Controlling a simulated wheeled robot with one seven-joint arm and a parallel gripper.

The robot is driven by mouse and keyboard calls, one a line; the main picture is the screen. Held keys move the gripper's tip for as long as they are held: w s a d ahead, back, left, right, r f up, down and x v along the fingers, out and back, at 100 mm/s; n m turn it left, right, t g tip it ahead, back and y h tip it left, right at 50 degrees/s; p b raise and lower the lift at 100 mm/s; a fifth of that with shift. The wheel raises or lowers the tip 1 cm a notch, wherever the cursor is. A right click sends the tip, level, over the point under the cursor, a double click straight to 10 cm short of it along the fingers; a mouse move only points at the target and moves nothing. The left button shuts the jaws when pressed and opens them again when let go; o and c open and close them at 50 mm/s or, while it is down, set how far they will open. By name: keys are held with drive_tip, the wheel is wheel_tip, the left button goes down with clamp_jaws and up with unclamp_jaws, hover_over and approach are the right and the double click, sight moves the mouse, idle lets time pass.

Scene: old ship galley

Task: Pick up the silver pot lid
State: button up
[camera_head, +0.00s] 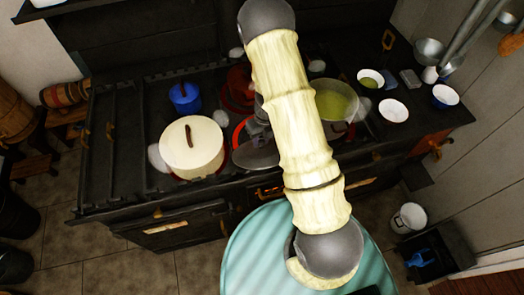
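A grey, round, flat disc (256,156), which looks like the silver pot lid, shows on or just above the stove front, left of my arm. My gripper (262,127) is a small dark shape at the disc's upper edge, partly hidden behind my pale arm. It seems to touch or overlap the disc. The fingers are too small and covered to tell whether they are open or shut on it. I cannot tell whether the disc rests on the stove or is held up.
A white lidded pot (192,150) stands close left of the disc. A blue pot (185,97) and a red pot (238,88) stand behind. A pot of yellow-green liquid (335,103) is right of my arm. White bowls (393,110) stand on the right end.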

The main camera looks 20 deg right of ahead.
sight(261, 141)
clamp_jaws()
wheel_tip(261, 141, up, 10)
drive_tip(key=b, duration=0.1)
idle(0.4)
idle(0.5)
